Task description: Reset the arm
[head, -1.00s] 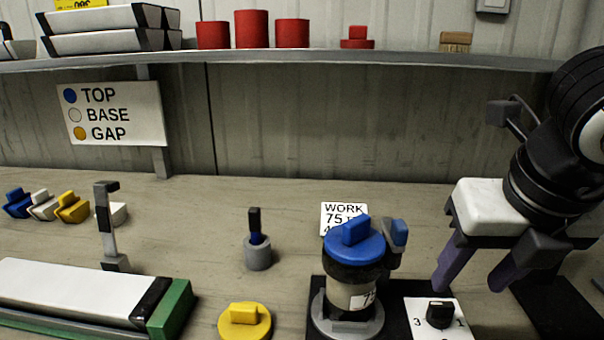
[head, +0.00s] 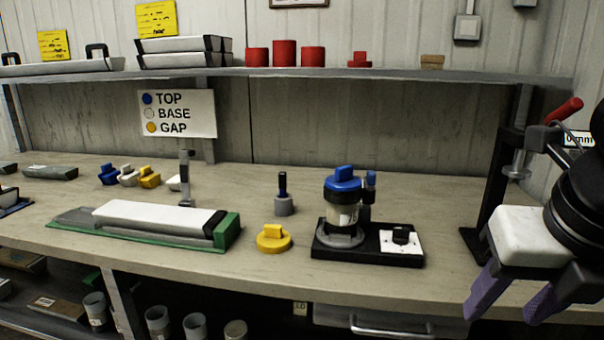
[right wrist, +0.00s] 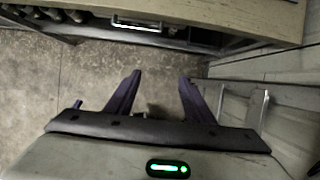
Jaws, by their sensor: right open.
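My right gripper (head: 505,295) is open and empty at the right of the head view, in front of the bench's front edge. Its two purple fingers point down and stand apart. In the right wrist view its fingers (right wrist: 157,95) spread over the bare floor, with nothing between them. My left gripper is in neither view.
The wooden bench (head: 440,205) holds a blue-capped jar (head: 342,217) on a black base with a dial, a yellow knobbed disc (head: 273,239) and a long green-edged tray (head: 228,233). A black stand (head: 497,195) rises beside my right arm. Floor (right wrist: 60,90) below is clear.

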